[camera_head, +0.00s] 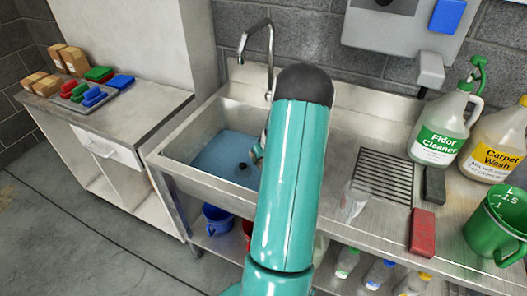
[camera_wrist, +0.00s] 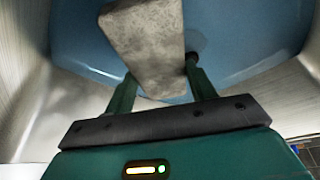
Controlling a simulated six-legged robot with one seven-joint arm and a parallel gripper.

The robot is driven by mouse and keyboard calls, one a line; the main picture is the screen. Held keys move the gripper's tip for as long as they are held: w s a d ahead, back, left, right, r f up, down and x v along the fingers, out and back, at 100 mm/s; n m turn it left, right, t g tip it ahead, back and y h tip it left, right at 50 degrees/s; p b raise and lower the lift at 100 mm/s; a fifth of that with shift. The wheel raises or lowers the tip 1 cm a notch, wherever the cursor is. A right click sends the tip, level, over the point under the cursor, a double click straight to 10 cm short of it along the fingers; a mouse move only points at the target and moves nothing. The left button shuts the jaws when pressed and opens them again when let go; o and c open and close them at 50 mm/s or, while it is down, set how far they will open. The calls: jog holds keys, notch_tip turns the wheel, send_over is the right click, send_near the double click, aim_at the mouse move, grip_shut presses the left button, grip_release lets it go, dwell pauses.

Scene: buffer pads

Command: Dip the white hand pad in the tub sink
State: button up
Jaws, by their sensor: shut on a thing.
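The white hand pad (camera_wrist: 146,42) is a pale, mottled block that fills the upper middle of the wrist view. My gripper (camera_wrist: 160,80) is shut on it, with one green finger on each side. The pad is over or in the blue water of the tub sink; I cannot tell whether it touches the water. The tub sink (camera_head: 176,150) is a metal basin at the center left of the head view, with blue water (camera_head: 215,155) in it. My teal arm hides the sink's right part, and the pad is hidden there.
A faucet (camera_head: 257,40) rises behind the sink. Right of it, the counter holds a drain grate (camera_head: 384,178), a red pad (camera_head: 422,232), a dark pad (camera_head: 433,186), a floor cleaner jug (camera_head: 438,130), a carpet wash jug (camera_head: 497,140) and a green measuring jug (camera_head: 497,222). A left cabinet (camera_head: 120,125) holds several pads and boxes.

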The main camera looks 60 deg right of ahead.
jog(key=shift+f, duration=4.05)
dwell(1.1)
notch_tip(320, 180, up, 27)
jog(key=shift+r, duration=0.15)
dwell(1.6)
